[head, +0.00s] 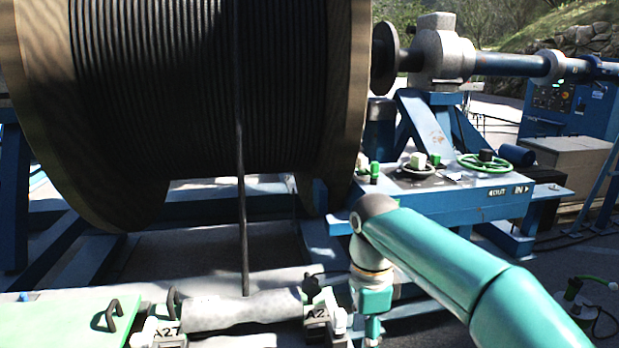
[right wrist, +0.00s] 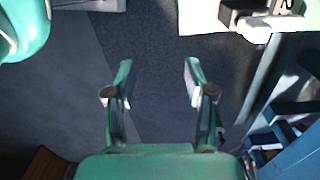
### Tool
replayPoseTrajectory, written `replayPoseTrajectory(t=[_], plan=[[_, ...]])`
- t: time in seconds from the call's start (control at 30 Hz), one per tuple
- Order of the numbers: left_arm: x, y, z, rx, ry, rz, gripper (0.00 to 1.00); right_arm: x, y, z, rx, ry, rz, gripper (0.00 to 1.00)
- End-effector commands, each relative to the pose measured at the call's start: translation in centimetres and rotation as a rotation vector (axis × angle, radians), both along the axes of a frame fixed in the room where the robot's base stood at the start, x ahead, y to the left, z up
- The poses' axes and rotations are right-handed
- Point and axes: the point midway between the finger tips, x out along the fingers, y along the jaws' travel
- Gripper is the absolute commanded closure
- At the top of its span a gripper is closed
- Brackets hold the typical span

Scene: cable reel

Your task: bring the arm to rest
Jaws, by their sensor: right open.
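My right arm (head: 440,250) comes in from the lower right in the head view. Its elbow-like joint is near the blue control bench, and its wrist (head: 371,290) hangs downward beside the labelled clamp blocks. The fingers are not clear in the head view. In the right wrist view my right gripper (right wrist: 158,70) is open, its two green fingers apart with nothing between them. Dark grey floor (right wrist: 155,35) shows beyond the fingertips. My left arm and left gripper are not in view.
A large wooden cable reel (head: 340,90) fills the left, with a black cable (head: 242,200) running down to a grey cylinder (head: 240,311). A blue bench (head: 470,208) with valves and a green handwheel (head: 487,163) stands behind my arm. A green panel (head: 60,322) lies at lower left.

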Motion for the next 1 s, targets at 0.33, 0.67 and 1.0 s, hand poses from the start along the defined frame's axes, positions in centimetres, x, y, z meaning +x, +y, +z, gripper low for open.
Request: replayPoseTrajectory(t=[0.33,0.67,1.0], plan=[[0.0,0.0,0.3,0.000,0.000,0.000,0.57,-1.8,-5.1,-8.8,-0.045,0.234,-0.081,0.46],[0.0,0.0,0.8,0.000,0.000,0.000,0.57,-10.4,-7.4,-25.8,0.132,0.460,0.063,0.46],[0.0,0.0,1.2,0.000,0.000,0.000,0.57,-24.5,-3.2,-37.4,0.485,0.230,0.571,0.46]])
